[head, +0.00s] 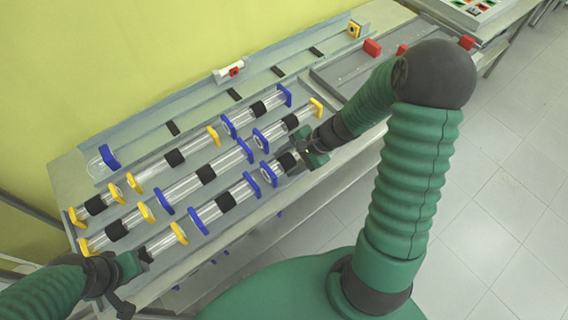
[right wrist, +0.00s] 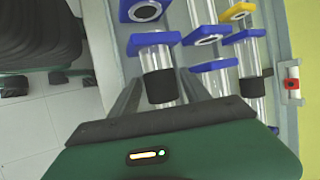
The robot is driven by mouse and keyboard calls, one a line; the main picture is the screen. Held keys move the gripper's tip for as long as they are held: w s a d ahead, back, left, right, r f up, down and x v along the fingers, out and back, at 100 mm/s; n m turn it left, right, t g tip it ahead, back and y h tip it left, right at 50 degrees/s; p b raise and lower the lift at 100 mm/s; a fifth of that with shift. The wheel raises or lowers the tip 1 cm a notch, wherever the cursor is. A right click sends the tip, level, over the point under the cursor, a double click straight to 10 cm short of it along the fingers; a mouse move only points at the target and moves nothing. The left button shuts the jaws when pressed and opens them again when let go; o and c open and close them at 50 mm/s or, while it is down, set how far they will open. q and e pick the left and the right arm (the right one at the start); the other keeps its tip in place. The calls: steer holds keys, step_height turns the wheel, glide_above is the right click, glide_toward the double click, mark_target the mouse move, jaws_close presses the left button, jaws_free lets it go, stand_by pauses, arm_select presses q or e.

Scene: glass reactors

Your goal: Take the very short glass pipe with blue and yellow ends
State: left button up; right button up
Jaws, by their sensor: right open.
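A short clear glass pipe with a black middle band (head: 287,162) lies at the front right of the rack; its left end cap is blue (head: 268,174), its far end hidden by my right gripper. My right gripper (head: 302,155) is open over it. In the right wrist view the pipe's black band (right wrist: 160,87) lies between the open fingers (right wrist: 158,95). Another short pipe, with a blue cap (head: 260,139) and a yellow cap (head: 316,107), lies just behind. My left gripper (head: 138,262) is at the front left, by a yellow-capped pipe (head: 163,243); its jaw state is unclear.
Several other banded glass pipes, such as a blue-capped one (head: 226,202), lie in close rows to the left. A red-and-white part (head: 230,71) stands on the rear rail. Red blocks (head: 372,47) sit on a grey tray at the right. The table's front edge is close.

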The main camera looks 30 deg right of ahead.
steer(key=shift+w+a+f, duration=0.2)
steer(key=shift+a+f, duration=0.15)
steer(key=shift+a, duration=0.25)
steer(key=shift+d+f, duration=0.1)
steer(key=shift+d, duration=0.45)
steer(key=c, duration=0.8)
steer(key=shift+s+a, duration=0.1)
jaws_close()
steer(key=shift+a, duration=0.15)
